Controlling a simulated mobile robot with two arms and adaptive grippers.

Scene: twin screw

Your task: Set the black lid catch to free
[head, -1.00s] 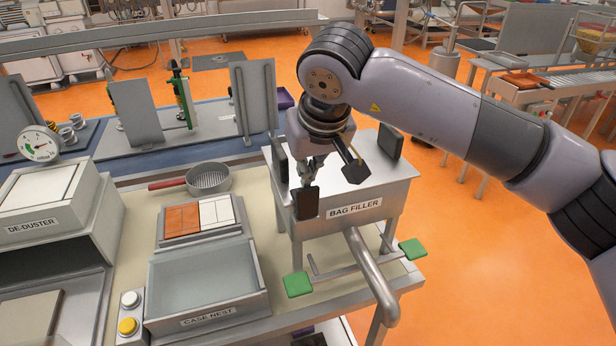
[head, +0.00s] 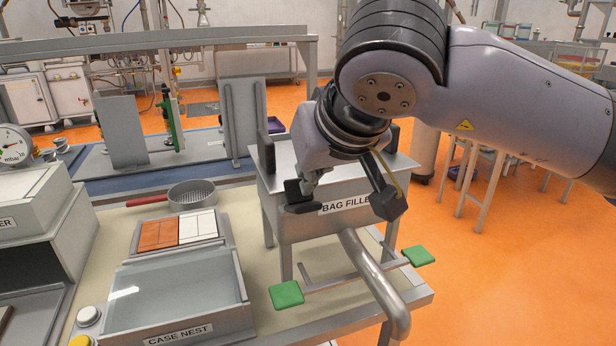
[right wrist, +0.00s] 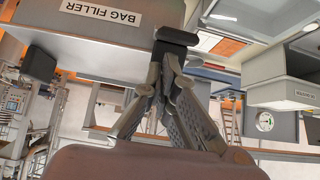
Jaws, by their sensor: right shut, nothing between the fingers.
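The grey bag filler (head: 330,228) stands on the bench, with its label on the front wall; it also shows in the right wrist view (right wrist: 200,12). A black catch (head: 303,208) is at its front left and now juts outward from the wall. In the right wrist view the black catch (right wrist: 177,36) lies right at my fingertips. My right gripper (head: 309,186) is shut with nothing between its fingers, close against the catch; whether it touches cannot be told. More black catches sit at the back left (head: 266,153) and right (head: 390,138). My left gripper is out of view.
A bent steel pipe (head: 372,275) and a bar with green pedals (head: 287,294) project in front of the filler. The case nest (head: 240,315), a tile tray and a red-handled pan (head: 192,195) stand to the left. Orange floor lies open at right.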

